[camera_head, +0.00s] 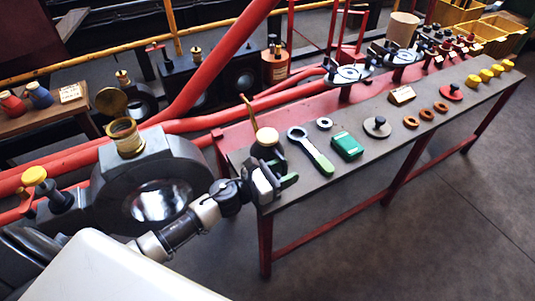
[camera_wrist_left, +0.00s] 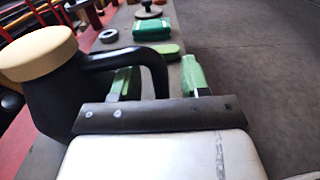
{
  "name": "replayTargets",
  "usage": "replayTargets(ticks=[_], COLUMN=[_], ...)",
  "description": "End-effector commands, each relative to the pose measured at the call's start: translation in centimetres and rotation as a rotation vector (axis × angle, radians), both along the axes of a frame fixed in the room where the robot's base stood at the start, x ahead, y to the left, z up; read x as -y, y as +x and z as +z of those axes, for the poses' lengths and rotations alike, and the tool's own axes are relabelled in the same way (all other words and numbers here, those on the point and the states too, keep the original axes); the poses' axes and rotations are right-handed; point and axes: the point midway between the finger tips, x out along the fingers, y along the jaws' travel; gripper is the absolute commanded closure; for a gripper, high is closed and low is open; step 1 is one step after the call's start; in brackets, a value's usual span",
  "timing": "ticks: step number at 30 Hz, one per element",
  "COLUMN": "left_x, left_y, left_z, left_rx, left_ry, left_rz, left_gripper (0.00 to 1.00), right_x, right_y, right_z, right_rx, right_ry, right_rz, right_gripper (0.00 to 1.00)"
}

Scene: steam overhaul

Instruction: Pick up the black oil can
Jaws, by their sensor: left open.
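The black oil can (camera_head: 267,151) stands at the near left end of the long grey bench, with a cream lid and a thin brass spout pointing up. In the left wrist view the can (camera_wrist_left: 50,92) is at the left, with its black curved handle (camera_wrist_left: 135,54) reaching right. My left gripper (camera_head: 284,173) is open beside the can, partly hiding its lower body in the head view. In the left wrist view its green fingertips (camera_wrist_left: 158,82) stand apart, with the outer part of the handle appearing between them. My right gripper is not in view.
On the bench (camera_head: 343,191), a green-handled wrench (camera_head: 311,151) lies close right of the can. A green box (camera_head: 347,146), a dark disc with a knob (camera_head: 377,127) and copper rings (camera_head: 411,122) lie farther along. The floor (camera_head: 440,220) in front is clear.

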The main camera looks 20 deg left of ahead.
Motion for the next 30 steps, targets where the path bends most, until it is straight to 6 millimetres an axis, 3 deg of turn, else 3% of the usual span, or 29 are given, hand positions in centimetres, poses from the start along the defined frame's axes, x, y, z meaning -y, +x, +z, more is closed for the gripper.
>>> replayTargets(ticks=[6, 15, 30], left_x=[0.04, 0.02, 0.01], left_y=[0.02, 0.0, 0.04], left_z=[-0.05, -0.05, 0.52], left_rx=[-0.001, -0.001, 0.003], left_ry=[0.0, -0.001, 0.0], left_rz=[0.0, 0.0, -0.001], left_gripper=[0.56, 1.0, 1.0], right_x=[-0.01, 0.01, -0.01], right_y=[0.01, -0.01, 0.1], right_z=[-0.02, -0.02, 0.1], right_rx=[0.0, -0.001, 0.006], right_ry=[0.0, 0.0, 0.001], right_rz=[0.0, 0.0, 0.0], right_gripper=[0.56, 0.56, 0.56])
